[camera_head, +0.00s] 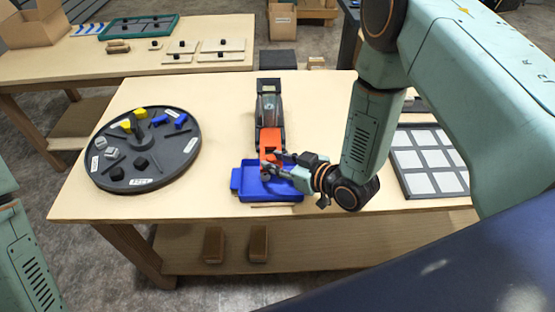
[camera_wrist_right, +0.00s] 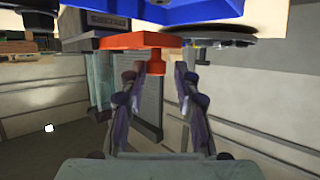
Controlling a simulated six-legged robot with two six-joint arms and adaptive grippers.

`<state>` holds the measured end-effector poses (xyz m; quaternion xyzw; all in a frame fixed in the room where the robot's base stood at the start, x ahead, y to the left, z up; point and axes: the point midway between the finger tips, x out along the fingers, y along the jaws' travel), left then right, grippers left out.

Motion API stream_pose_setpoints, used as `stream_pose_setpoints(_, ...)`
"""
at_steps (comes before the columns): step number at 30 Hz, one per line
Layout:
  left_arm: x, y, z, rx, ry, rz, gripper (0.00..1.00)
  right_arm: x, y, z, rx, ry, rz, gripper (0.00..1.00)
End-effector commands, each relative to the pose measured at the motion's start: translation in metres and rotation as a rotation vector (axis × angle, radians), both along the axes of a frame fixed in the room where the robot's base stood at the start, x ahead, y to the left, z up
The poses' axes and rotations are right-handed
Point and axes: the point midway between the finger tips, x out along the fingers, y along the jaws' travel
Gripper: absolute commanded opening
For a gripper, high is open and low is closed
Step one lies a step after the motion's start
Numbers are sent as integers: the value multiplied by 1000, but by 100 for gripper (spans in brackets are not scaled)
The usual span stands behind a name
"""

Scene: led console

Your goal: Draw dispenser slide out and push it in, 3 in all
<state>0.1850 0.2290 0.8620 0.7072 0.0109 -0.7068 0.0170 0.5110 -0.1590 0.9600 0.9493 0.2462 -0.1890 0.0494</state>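The dispenser (camera_head: 268,108) stands on the middle of the table, a dark upright body with a clear part. Its orange slide (camera_head: 271,138) points to the front, over a blue tray (camera_head: 286,195). My right gripper (camera_head: 275,165) is at the slide's front end. In the wrist view its two fingers (camera_wrist_right: 157,72) stand apart on either side of the knob, with gaps visible on both sides. My left gripper is out of view.
A dark round turntable (camera_head: 185,158) with yellow, blue, grey and black pieces stands at the left. A grey grid tray (camera_head: 428,160) lies at the right, partly behind my right arm. A second table (camera_head: 100,68) with boards is behind.

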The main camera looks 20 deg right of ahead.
Motion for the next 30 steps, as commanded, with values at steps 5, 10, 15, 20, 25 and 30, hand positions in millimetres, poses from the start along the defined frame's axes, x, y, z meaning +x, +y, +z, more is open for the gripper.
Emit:
stream_pose_setpoints(5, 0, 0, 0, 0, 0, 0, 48, -1, 0, 0, 0, 0, -1, 31)
stream_pose_setpoints(10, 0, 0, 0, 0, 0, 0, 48, -12, -7, 5, 0, 2, -6, 31)
stream_pose_setpoints(15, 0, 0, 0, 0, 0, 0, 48, -34, -20, 16, 2, 2, -9, 31)
stream_pose_setpoints(20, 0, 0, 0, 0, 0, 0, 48, -52, -30, 25, 2, 1, -7, 31)
stream_pose_setpoints(25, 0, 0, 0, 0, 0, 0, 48, -68, -38, 32, 1, 1, -7, 31)
stream_pose_setpoints(30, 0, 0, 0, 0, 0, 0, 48, -81, -45, 39, 1, -2, -7, 31)
